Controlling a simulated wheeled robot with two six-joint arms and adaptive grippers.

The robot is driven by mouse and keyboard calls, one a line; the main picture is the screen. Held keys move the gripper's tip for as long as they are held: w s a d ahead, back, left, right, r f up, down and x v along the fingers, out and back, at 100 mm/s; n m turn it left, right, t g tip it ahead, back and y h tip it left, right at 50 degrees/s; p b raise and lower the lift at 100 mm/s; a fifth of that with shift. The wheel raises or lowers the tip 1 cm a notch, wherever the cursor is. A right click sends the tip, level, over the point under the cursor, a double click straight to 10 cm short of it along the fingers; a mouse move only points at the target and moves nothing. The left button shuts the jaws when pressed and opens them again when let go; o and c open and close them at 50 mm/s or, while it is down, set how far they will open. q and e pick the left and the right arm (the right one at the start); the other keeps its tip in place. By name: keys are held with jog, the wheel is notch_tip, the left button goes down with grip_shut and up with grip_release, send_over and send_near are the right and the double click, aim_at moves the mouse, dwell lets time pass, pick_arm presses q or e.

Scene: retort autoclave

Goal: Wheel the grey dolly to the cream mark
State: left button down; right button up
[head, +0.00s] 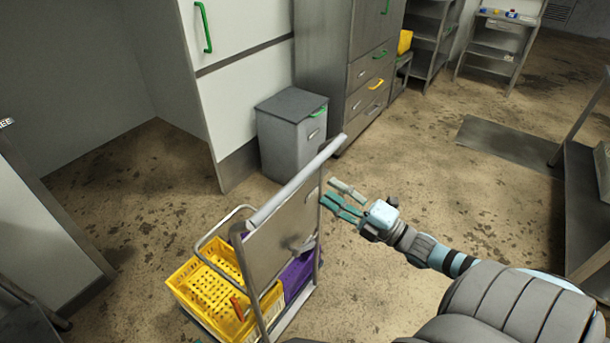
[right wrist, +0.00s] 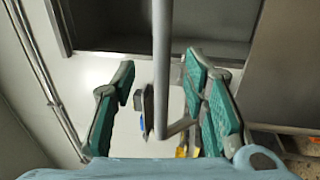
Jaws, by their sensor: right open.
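The grey dolly (head: 268,242) stands on the floor at lower centre in the head view, with an upright grey panel and a pale push bar (head: 295,183) along its top. It carries a yellow crate (head: 192,283) and a purple crate (head: 297,274). My right gripper (head: 345,197) is open just right of the panel. In the right wrist view a grey bar (right wrist: 162,60) runs between the spread fingers of the gripper (right wrist: 160,72); I cannot tell whether it touches them. The cream mark and my left gripper are not in view.
A small grey cabinet (head: 290,135) with a green handle stands behind the dolly. A tall drawer unit (head: 352,60) is beyond it. A dark mat (head: 508,146) and a grey metal table (head: 582,205) are at the right. Stained floor between the dolly and the mat is open.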

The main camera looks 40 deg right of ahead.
aim_at(307, 178)
jog(key=b+x, duration=0.1)
jog(key=x, duration=0.1)
jog(key=b+x, duration=0.1)
jog(key=x, duration=0.2)
jog(key=b+x, duration=0.1)
jog(key=x, duration=0.2)
jog(key=shift+w+f, duration=0.1)
jog(key=shift+f, duration=0.25)
jog(key=shift+w+a+r, duration=0.15)
jog(key=shift+w+r, duration=0.1)
jog(key=shift+w, duration=0.2)
grip_shut()
